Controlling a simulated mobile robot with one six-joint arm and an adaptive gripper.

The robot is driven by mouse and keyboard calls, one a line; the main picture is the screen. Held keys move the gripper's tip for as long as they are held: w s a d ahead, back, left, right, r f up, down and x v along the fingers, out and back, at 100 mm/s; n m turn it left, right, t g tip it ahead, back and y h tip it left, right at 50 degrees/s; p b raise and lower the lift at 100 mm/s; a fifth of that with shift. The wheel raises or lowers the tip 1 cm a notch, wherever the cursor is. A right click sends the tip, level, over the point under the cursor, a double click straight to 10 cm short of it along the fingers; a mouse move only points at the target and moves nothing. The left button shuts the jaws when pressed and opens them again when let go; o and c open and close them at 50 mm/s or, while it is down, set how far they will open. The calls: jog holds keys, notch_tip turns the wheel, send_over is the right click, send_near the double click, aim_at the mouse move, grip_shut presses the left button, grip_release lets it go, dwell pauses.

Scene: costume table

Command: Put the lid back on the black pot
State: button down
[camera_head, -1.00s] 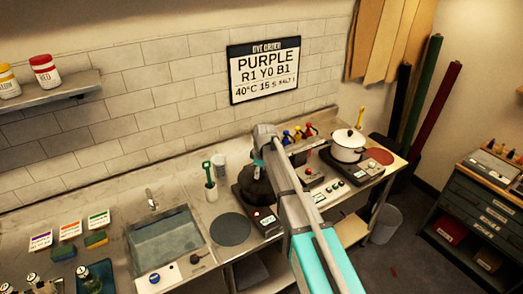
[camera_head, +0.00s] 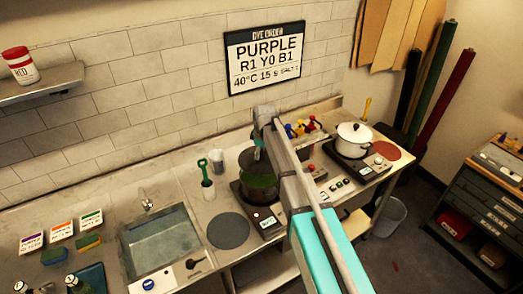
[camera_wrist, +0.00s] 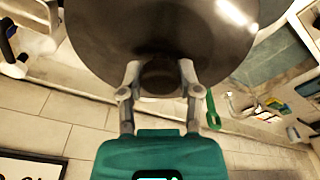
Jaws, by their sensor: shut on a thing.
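The black pot (camera_head: 258,192) stands on the left hot plate (camera_head: 264,220), partly behind my arm; a dull green patch shows inside it. My gripper (camera_wrist: 160,72) is shut on the knob of the dark round lid (camera_wrist: 110,35), which fills the top of the wrist view. In the head view the gripper end (camera_head: 259,143) is above the pot, and the lid is a dark shape there, hard to separate from the pot. The lid hides the pot in the wrist view, so the exact gap and alignment cannot be told.
A dark round mat (camera_head: 229,231) lies left of the hot plate. A cup with a green-handled tool (camera_head: 207,180) and a grey beaker (camera_head: 217,161) stand behind it. The sink (camera_head: 158,243) is further left. A white lidded pot (camera_head: 354,138) stands on the right hot plate.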

aim_at(260, 164)
jog(key=shift+f, duration=0.1)
dwell(0.3)
jog(key=shift+f+b, duration=3.1)
jog(key=shift+b, duration=0.1)
jog(key=shift+f, duration=0.15)
dwell(0.4)
jog(key=shift+c, duration=1)
grip_release()
jog(key=shift+o, duration=1)
